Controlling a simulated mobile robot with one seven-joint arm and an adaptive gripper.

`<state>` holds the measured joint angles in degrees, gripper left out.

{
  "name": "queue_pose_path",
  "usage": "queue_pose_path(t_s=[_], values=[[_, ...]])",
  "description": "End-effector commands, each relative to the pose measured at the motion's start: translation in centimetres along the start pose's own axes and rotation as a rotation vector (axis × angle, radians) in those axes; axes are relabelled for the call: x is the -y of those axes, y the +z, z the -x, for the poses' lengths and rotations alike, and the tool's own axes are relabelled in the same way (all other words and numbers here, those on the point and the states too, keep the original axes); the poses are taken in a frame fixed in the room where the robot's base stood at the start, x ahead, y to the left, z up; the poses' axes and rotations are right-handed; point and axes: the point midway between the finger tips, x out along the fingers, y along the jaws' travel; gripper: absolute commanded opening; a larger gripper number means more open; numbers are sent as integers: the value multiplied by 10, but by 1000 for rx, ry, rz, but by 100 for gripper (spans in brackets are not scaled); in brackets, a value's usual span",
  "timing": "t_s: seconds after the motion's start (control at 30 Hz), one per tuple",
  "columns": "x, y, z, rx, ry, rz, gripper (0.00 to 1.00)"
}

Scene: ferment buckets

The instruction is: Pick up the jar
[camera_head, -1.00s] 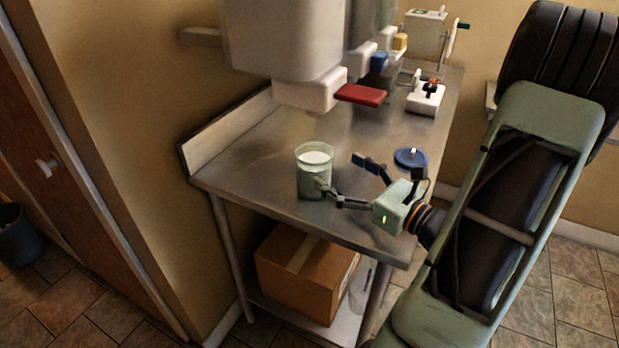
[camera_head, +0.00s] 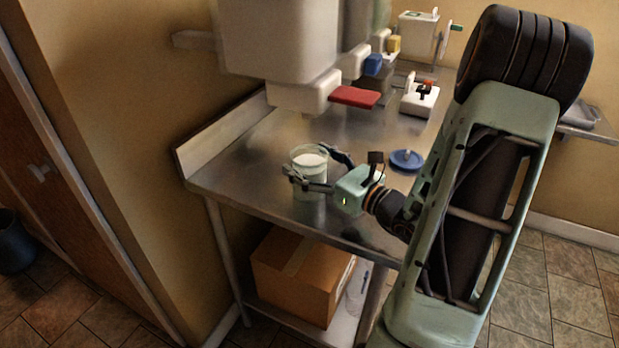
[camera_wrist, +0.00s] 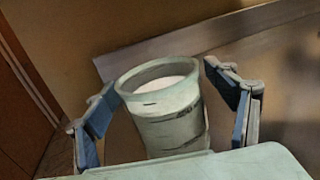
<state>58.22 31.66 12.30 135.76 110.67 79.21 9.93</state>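The jar (camera_head: 309,167) is a pale, clear, round vessel with white contents, standing upright near the front edge of the metal table. In the wrist view the jar (camera_wrist: 168,130) stands between the two fingers, its open rim facing me. My gripper (camera_head: 306,160) reaches in from the right with one finger on the near side of the jar and one on the far side. In the wrist view my gripper (camera_wrist: 160,77) is open, with narrow gaps visible between the blue finger pads and the jar. The jar's base is partly hidden.
A blue round lid (camera_head: 406,160) lies on the metal table (camera_head: 245,170) right of the jar. A cardboard box (camera_head: 300,275) sits on the lower shelf. The tabletop left of the jar is clear.

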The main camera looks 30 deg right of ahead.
Motion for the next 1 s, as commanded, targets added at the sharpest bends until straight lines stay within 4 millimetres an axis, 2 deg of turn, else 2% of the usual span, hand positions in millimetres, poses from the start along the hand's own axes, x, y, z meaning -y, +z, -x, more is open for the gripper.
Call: queue_pose_path(t_s=[0.07, 0.67, 1.0], values=[[0, 0, 0, 0, 0, 0, 67], [0, 0, 0, 0, 0, 0, 2], [0, 5, 0, 4, 1, 3, 1]])
